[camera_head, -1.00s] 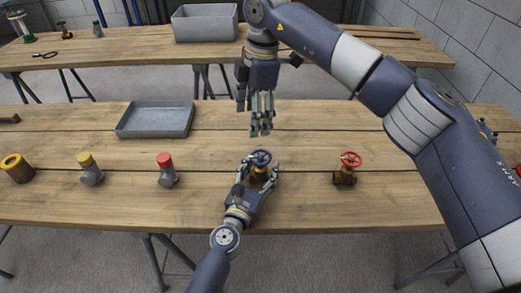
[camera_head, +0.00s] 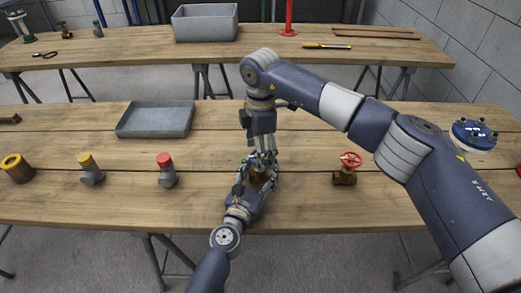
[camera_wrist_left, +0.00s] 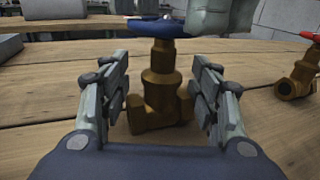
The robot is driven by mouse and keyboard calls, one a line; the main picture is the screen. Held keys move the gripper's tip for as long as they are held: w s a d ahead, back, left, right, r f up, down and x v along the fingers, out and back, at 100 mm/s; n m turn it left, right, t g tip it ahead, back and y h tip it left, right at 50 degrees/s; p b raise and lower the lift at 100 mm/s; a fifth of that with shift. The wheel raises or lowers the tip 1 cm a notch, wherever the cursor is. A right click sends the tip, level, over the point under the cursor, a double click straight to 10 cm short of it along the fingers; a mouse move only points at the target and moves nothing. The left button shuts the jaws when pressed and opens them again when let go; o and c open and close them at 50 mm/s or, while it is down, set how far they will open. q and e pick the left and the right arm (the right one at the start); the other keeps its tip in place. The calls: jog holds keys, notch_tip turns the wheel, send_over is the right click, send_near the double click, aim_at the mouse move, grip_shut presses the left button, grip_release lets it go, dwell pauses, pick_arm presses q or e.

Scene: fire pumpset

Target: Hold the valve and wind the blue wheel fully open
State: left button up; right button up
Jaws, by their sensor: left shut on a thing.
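The brass valve (camera_wrist_left: 157,85) stands upright on the front bench, with its blue wheel (camera_wrist_left: 158,28) on top. My left gripper (camera_wrist_left: 160,92) has a finger on each side of the valve body and is shut on it. In the head view my left gripper (camera_head: 257,181) reaches the valve from the front. My right gripper (camera_head: 262,156) points straight down over the wheel and hides most of it in the head view. Part of it shows beside the wheel in the left wrist view (camera_wrist_left: 220,14). Whether its fingers are closed on the wheel I cannot tell.
A second brass valve with a red wheel (camera_head: 350,159) stands to the right. Grey fittings with a red cap (camera_head: 165,161) and a yellow cap (camera_head: 86,160) stand left. A grey tray (camera_head: 155,133) lies behind them. The bench between is clear.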

jog(key=shift+f, duration=0.1)
jog(key=c, duration=1.1)
jog(key=shift+o, duration=0.2)
jog(key=shift+n, duration=0.3)
